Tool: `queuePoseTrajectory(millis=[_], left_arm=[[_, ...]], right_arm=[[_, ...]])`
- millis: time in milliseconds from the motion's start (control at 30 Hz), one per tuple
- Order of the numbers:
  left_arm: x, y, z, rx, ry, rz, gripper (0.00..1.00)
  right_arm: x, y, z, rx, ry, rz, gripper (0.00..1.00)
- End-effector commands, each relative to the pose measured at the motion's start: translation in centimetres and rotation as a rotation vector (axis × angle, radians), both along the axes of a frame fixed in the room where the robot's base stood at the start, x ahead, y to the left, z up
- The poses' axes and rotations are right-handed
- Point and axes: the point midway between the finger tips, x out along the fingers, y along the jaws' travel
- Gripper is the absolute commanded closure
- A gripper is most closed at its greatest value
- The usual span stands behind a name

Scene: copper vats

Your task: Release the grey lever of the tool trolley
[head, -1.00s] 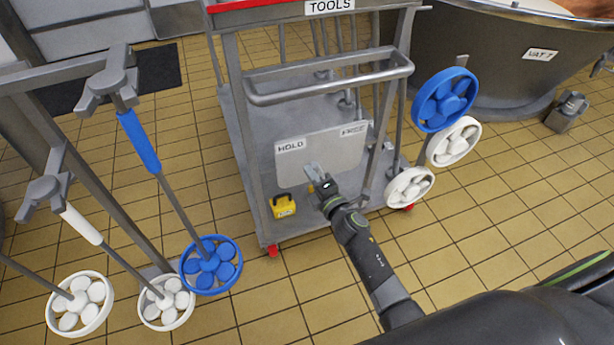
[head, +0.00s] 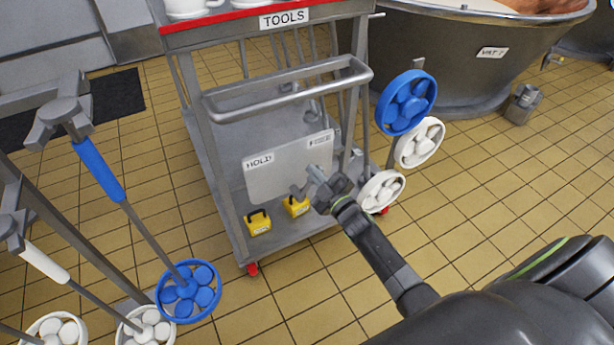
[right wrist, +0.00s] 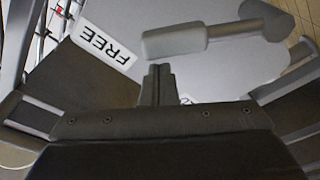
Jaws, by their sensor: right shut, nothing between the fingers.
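The tool trolley (head: 232,239) stands ahead, with a grey panel (head: 275,178) low on its near end. The panel reads HOLD at its left end; the small label at its right end reads FREE in the right wrist view (right wrist: 103,43). The grey lever (right wrist: 174,41) shows in the right wrist view, its thick handle just beyond my fingertips and its pivot end at upper right. I cannot tell whether they touch. My right gripper (head: 316,172) is shut and empty in front of the panel's right end; it also shows in the right wrist view (right wrist: 157,84). My left gripper is not in view.
Two yellow boxes (head: 258,222) (head: 296,206) sit below the panel. A handle bar (head: 290,92) juts out above it. Blue (head: 407,103) and white wheel-headed tools hang at the trolley's right; more tools stand at left.

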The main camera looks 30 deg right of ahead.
Motion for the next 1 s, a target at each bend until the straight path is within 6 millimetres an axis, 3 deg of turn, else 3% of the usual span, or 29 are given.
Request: queuePoseTrajectory(millis=[333,1000], left_arm=[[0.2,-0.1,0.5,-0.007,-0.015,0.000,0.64],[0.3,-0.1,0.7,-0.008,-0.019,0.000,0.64]], right_arm=[[0.0,-1.2,-0.5,0.117,0.004,0.000,1.00],[0.1,-1.4,-0.4,0.131,0.006,-0.001,1.00]])
